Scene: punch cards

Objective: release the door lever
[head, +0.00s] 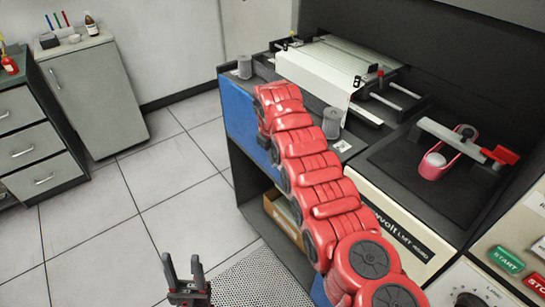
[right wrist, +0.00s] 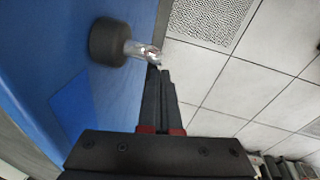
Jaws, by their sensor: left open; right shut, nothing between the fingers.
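In the right wrist view, the door lever (right wrist: 118,42) looks like a dark round knob on a shiny metal stem, beside a blue panel (right wrist: 75,105). My right gripper (right wrist: 160,70) is shut and empty. Its fingertips are right by the end of the metal stem; I cannot tell whether they touch it. In the head view, the blue panel (head: 237,112) is on the left side of the dark machine bench, and my red right arm hides the right gripper and the lever. My left gripper (head: 183,264) is open and empty over the floor at the bottom.
The bench holds a white feeder machine (head: 320,75), grey cylinders, and a pink part (head: 440,163) on a dark tray. A control panel with a green START button (head: 506,259) is at the right. Drawers (head: 30,145) and a cabinet (head: 95,95) stand left. The tiled floor between is clear.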

